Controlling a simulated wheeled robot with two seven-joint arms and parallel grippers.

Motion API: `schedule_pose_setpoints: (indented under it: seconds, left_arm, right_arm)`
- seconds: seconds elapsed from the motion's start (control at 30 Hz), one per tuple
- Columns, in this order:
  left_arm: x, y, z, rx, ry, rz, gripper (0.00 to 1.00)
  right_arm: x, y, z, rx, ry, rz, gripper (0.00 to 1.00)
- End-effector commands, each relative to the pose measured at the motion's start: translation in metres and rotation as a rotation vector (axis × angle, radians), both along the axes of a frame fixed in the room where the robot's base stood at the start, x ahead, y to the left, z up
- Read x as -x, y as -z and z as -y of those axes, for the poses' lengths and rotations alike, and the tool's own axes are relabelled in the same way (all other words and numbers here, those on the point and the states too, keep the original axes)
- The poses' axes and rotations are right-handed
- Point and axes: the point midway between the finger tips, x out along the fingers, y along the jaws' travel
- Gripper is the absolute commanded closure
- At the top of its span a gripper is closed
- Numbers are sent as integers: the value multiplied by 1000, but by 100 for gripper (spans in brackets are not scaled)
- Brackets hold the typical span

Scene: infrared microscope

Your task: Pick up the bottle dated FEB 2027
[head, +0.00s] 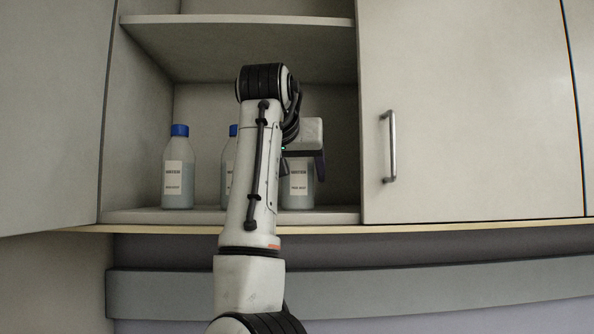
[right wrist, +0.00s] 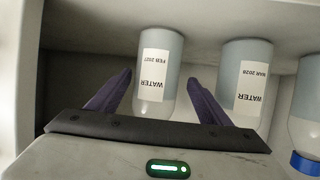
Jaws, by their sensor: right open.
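The bottle dated FEB 2027 (right wrist: 155,75) appears upside down in the right wrist view, with a white WATER label; its cap is hidden behind my gripper's body. In the head view it is the rightmost bottle (head: 298,190), partly covered by my right gripper (head: 303,165). My right gripper is open, and in the right wrist view its two dark purple fingers (right wrist: 160,80) show on either side of this bottle with gaps visible. I cannot tell how deep it sits between them. My left gripper is not in view.
A bottle dated MAR 2028 (right wrist: 245,80) stands close beside the right finger in the wrist view. A blue-capped bottle (head: 178,175) stands at the shelf's left. The cabinet shelf (head: 140,216) has a side wall right of the gripper. A closed door (head: 470,110) is farther right.

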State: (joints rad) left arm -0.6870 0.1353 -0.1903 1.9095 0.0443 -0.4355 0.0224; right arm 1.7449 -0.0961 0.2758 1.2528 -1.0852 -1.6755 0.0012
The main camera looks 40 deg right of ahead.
Motion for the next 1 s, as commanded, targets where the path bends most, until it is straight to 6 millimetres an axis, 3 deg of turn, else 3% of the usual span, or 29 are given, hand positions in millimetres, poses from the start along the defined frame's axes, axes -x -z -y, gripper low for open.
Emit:
schedule_pose_setpoints:
  seconds: [0.3, 0.6, 0.93, 1.0]
  left_arm:
    - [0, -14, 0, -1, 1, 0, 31]
    - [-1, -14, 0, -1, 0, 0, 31]
    - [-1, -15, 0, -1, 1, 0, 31]
    - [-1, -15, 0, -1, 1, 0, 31]
  right_arm:
    - [-20, 11, 37, 0, 1, -2, 28]
    - [-24, 14, 42, 1, 0, 1, 28]
    - [-23, 14, 41, 1, 0, 1, 82]
    - [-23, 12, 41, 3, 0, 4, 82]
